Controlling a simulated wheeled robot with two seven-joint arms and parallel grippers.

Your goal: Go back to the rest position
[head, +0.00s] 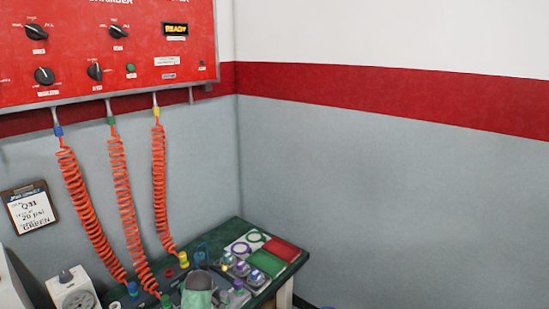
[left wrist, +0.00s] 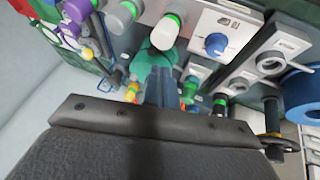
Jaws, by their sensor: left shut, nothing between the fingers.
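In the left wrist view my left gripper (left wrist: 163,88) has its two blue-grey fingers together, with nothing visible between them. The fingers point toward a bench crowded with small fittings. A teal piece (left wrist: 150,57) and a white-capped part with a green ring (left wrist: 165,32) show just beyond the fingertips; I cannot tell whether the fingers touch them. In the head view I cannot make out either gripper. My right gripper shows in neither view.
In the head view a red control panel (head: 150,77) reads READY, with several orange coiled hoses (head: 158,180) hanging below. A clipboard (head: 30,208) hangs at left. The bench holds a red pad (head: 282,249), a green pad (head: 266,263) and fittings. Open space lies right.

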